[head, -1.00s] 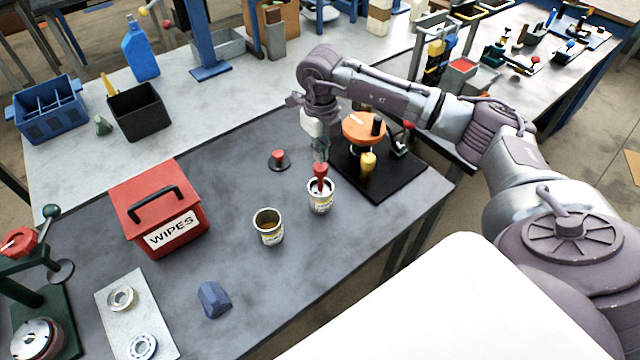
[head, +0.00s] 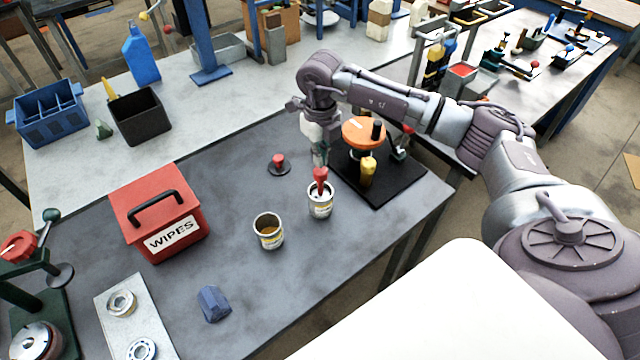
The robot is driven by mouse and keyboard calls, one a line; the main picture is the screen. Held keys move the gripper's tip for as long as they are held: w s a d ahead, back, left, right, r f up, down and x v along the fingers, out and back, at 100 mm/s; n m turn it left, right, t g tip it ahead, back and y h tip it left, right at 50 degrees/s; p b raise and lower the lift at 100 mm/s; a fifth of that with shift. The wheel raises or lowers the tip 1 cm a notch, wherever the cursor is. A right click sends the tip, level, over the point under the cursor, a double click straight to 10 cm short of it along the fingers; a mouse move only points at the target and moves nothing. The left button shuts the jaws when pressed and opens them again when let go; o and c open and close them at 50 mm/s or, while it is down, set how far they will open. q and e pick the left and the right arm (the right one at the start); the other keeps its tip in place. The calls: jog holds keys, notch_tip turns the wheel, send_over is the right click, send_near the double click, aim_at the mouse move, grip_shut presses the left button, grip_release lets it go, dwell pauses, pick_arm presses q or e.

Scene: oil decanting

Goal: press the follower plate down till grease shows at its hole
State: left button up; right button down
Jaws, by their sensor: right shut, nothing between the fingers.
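A follower plate with a red knob (head: 320,183) stands in a small white can (head: 320,208) near the front right of the dark mat. Its disc is mostly hidden inside the can, and I cannot see its hole or any grease there. My right gripper (head: 320,163) is shut and empty, pointing straight down just above the red knob. Its tips seem to touch the knob top, but I cannot be certain. A second can (head: 269,239), open with brown content, stands to the left. A similar red-knobbed disc (head: 279,168) lies on the mat behind. My left gripper is not in view.
A red wipes box (head: 160,215) stands at the left. A blue block (head: 213,303) and a metal plate with rings (head: 122,328) lie in front. A black base with an orange-topped device (head: 363,132) is close behind and right of my gripper.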

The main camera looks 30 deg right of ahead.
jog(key=shift+f+b, duration=0.9)
jog(key=shift+f, duration=0.25)
dwell(0.5)
jog(key=shift+s+a+f, duration=0.1)
jog(key=shift+s+f, duration=0.2)
dwell(1.1)
jog(key=shift+r, duration=0.1)
jog(key=shift+w+r+p, duration=0.15)
jog(key=shift+r+p, duration=0.15)
jog(key=shift+r, duration=0.35)
jog(key=shift+w+r+p, duration=0.15)
jog(key=shift+r+p, duration=0.15)
jog(key=shift+r, duration=0.3)
jog(key=shift+r+p, duration=0.95)
jog(key=shift+r, duration=0.9)
